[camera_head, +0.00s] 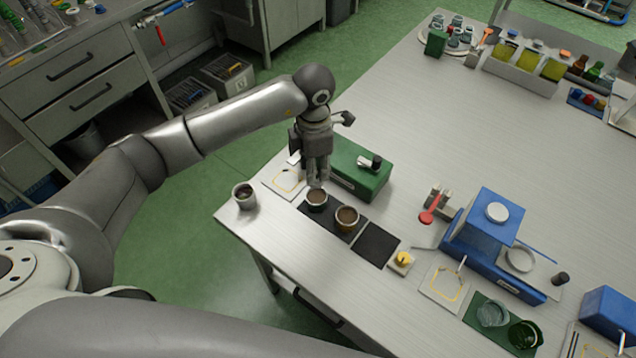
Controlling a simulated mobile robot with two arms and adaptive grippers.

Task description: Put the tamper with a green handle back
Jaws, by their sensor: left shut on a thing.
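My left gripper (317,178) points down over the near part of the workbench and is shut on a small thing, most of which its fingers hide. A bit of grey shows at the fingertips, consistent with the tamper, but no green handle can be made out. The fingertips are right above or behind the rim of a cup with dark content (316,199); I cannot tell if they touch. A second such cup (347,219) stands beside it on the dark mat (327,226). A yellow-topped tool (402,260) stands on a small pale block. My right gripper is not in view.
A green box (372,182) stands close behind the gripper. A grey cup (244,196) is near the bench's left corner. A red-ended tool (428,215) and a blue machine (486,228) stand to the right. The bench's far middle is clear.

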